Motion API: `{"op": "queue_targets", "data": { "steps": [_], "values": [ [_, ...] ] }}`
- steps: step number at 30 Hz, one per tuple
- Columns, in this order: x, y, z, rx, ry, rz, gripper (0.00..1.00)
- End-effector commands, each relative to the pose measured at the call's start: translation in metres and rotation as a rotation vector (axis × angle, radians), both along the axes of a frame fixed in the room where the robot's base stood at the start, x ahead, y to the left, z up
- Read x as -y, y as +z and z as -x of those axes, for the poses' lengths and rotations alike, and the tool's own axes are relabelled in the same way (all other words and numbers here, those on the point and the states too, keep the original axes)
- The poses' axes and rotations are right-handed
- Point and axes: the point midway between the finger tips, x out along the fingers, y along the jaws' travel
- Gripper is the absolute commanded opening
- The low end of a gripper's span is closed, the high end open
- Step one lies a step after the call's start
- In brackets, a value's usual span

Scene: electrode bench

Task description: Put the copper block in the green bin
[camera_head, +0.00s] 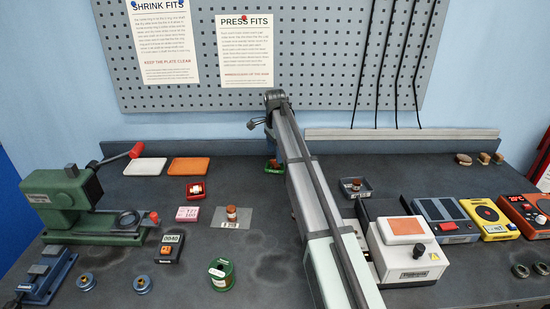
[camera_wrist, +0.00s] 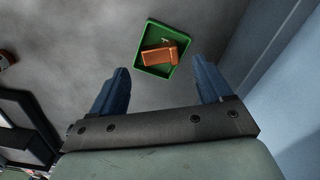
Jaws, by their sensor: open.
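The green bin (camera_wrist: 141,61) is a small shallow tray. It shows beyond my gripper in the wrist view, and partly behind my arm at the back of the bench in the head view (camera_head: 268,168). An orange-brown copper block (camera_wrist: 165,52) lies at an angle inside it, with a smaller lighter piece at its upper edge. My gripper (camera_wrist: 162,68) is open, its two blue fingers spread wide with nothing between them. The bin and block lie beyond the fingertips, apart from them. In the head view my arm hides part of the bin.
A red tray (camera_head: 187,193), a dark tray (camera_head: 367,190) and a clear plate (camera_head: 222,222) each hold a small coppery piece. A green press (camera_head: 70,200) stands left; a white machine (camera_head: 410,262) and instruments stand right. The back ledge (camera_head: 220,147) borders the bench.

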Motion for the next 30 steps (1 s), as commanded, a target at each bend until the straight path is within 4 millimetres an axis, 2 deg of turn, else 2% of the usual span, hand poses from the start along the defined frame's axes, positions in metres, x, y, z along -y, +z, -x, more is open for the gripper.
{"op": "queue_targets", "data": {
  "steps": [3,9,15,21,30],
  "values": [
    [0.0,0.026,-0.001,0.002,0.0,0.0,0.78],
    [0.0,0.063,-0.001,0.001,0.0,0.0,0.78],
    [0.0,0.087,-0.001,0.001,0.0,0.0,0.78],
    [0.0,0.096,0.0,-0.001,0.0,0.0,0.78],
    [0.0,0.097,0.0,-0.001,0.0,0.0,0.78]
  ]
}}
